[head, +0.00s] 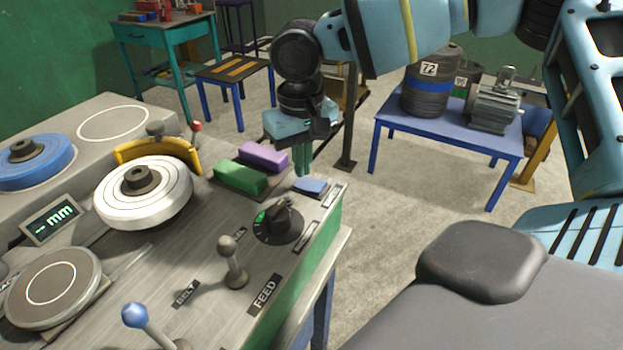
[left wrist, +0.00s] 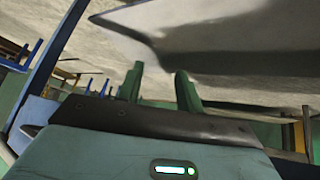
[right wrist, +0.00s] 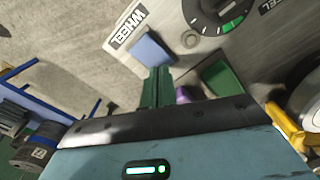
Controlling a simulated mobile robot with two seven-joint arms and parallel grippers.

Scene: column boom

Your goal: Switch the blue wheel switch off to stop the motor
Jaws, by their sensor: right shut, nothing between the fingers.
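The blue switch (head: 311,186) is a small blue rocker on the right edge of the grey console, next to a label. In the right wrist view the blue switch (right wrist: 152,50) sits beside a plate reading WHEEL (right wrist: 127,25). My right gripper (head: 302,172) points down just at the switch's far-left side, shut and empty. Its fingertips (right wrist: 158,72) are very close to the switch's edge; I cannot tell whether they touch. Which way the rocker is tipped is unclear. My left gripper (left wrist: 160,76) shows only in its wrist view, its fingers apart with nothing between them.
A black dial (head: 277,222), a grey-knobbed lever (head: 230,255) and a white wheel (head: 143,195) are on the console (head: 200,230). A blue table (head: 450,135) with a grey motor (head: 495,106) stands behind.

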